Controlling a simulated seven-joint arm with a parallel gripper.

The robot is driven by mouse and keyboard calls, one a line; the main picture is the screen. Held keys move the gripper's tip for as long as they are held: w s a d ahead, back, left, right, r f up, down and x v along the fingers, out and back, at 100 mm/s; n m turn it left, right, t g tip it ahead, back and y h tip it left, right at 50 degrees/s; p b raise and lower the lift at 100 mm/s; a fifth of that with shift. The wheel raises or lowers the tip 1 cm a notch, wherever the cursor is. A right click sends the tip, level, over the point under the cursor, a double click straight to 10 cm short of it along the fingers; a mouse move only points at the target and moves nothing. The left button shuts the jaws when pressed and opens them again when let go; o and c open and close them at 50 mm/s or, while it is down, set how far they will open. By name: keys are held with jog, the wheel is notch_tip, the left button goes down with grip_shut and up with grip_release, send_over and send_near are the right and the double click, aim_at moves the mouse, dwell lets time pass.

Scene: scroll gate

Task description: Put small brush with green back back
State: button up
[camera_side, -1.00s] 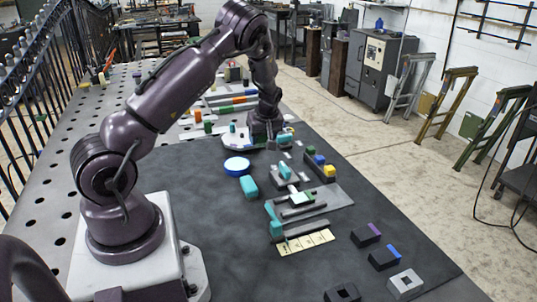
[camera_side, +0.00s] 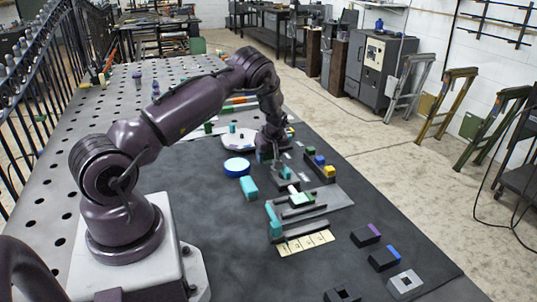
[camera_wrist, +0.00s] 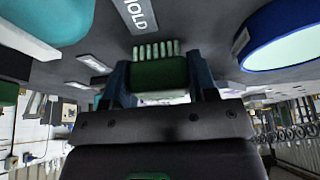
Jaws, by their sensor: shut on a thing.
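The small brush with the green back (camera_wrist: 158,76) is between the two fingers of my gripper (camera_wrist: 160,82) in the wrist view. Its pale bristles point toward the top of that picture. My gripper is shut on it. In the side view my gripper (camera_side: 270,156) is low over the dark mat, just beyond the teal-handled piece; the brush cannot be made out there. I cannot tell whether the brush touches the surface.
A blue-rimmed round dish (camera_side: 237,167) and a teal block (camera_side: 249,187) lie left of my gripper. A teal-handled piece (camera_side: 286,173) stands close in front. A dark holder with coloured blocks (camera_side: 321,166) is to the right. The mat's near left part is clear.

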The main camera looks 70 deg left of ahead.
jog(key=shift+f, duration=0.15)
jog(key=o, duration=0.9)
jog(key=s+d+r+m+t+h, duration=0.2)
jog(key=d+r+m, duration=0.2)
jog(key=d+r, duration=0.95)
jog(key=s+d+r+m+t+h, duration=0.15)
jog(key=d+r+m, duration=0.25)
jog(key=d+r, duration=0.9)
jog(key=s+d+r+m, duration=0.2)
jog(key=s+d+m, duration=0.1)
jog(key=s, duration=0.2)
jog(key=s+d+r+m+t, duration=0.1)
jog(key=s+d+r+m, duration=0.2)
jog(key=s, duration=0.3)
jog(key=s+d+r+m+t+h, duration=0.1)
jog(key=s+d+r+m, duration=0.2)
jog(key=s+d+m, duration=0.1)
jog(key=shift+s+d, duration=0.2)
jog(key=shift+s, duration=0.5)
